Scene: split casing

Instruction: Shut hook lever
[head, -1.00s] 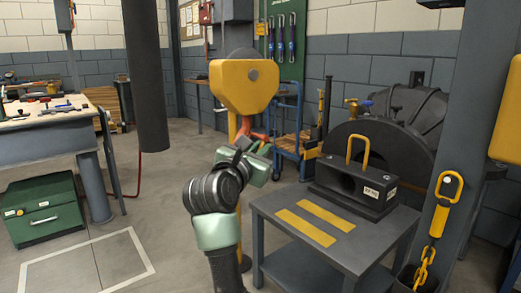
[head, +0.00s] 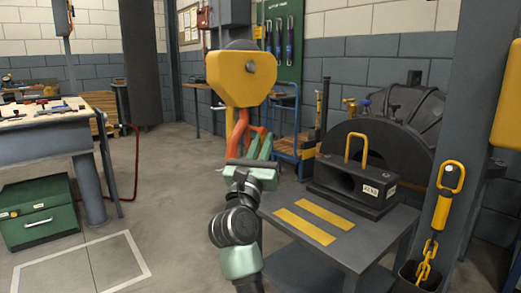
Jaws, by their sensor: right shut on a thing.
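A yellow hook block (head: 238,80) hangs in the middle of the head view. Below it is an orange-red hook (head: 237,133), its lower end hidden behind my right gripper. A thinner orange-red piece, the hook lever (head: 256,130), shows at the hook's right side by the green fingers. My right gripper (head: 264,146) reaches up from below, its fingers shut on this lever. The fingers cover much of the lever, so I cannot tell how far it stands from the hook's tip. My left gripper is not in view.
A grey table (head: 350,245) with yellow stripes carries a black block (head: 352,185) with a yellow handle, right of my arm. A grey post (head: 440,130) with a yellow hook and chain stands further right. A workbench (head: 40,140) and green box (head: 38,212) are at left. The floor between is open.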

